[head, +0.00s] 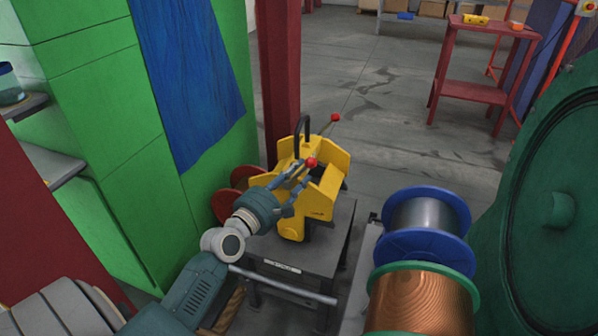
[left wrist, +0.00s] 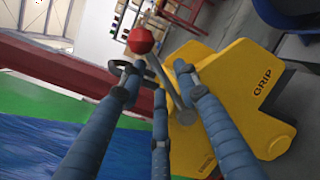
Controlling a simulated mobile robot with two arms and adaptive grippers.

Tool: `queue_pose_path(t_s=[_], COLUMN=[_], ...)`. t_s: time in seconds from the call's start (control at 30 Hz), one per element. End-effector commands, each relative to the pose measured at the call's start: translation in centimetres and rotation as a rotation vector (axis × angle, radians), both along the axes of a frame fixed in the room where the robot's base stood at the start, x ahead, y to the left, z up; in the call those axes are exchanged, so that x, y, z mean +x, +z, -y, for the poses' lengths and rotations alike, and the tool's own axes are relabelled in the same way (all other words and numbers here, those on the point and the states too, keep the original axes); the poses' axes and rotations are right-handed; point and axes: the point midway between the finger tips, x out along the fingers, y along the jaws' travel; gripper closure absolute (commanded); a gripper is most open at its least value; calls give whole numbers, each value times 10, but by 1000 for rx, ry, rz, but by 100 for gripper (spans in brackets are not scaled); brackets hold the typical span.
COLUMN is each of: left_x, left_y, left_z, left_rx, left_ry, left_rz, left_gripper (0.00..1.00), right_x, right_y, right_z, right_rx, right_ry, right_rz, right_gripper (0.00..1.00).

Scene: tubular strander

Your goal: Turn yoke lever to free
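The yellow yoke device (head: 327,187) sits on a small dark stand and fills the right of the left wrist view (left wrist: 245,85). It has two thin levers with red ball knobs: a nearer knob (head: 311,162) and a farther knob (head: 335,117). My left gripper (head: 301,175) is at the device, beside the nearer knob. In the left wrist view a red knob (left wrist: 140,40) is just beyond the spread blue fingers, and its grey lever rod (left wrist: 165,82) runs down between them. The fingers do not look closed on it; contact is unclear. My right gripper is not in view.
A dark red post (head: 279,80) stands behind the device, and a green cabinet (head: 100,110) is at left. A blue-flanged spool (head: 428,222) and a copper wire spool (head: 418,305) are at right. A red table (head: 470,90) stands farther back on open floor.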

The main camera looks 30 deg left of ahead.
Motion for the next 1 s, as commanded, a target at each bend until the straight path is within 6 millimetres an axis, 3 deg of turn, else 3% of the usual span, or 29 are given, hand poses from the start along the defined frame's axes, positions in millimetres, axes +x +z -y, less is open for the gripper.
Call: queue_pose_path(t_s=[0.2,0.47,0.63,1.0], left_x=[16,16,16,19], left_y=[0,-1,-1,-1], left_z=[0,0,0,0], left_rx=[2,2,2,-12], left_ry=[0,0,0,-1], left_rz=[-1,-1,-1,1], left_gripper=[68,68,100,100], right_x=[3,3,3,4], right_y=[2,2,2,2], right_z=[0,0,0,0], right_rx=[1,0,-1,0], right_ry=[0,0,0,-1], right_rz=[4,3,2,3], right_gripper=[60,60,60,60])
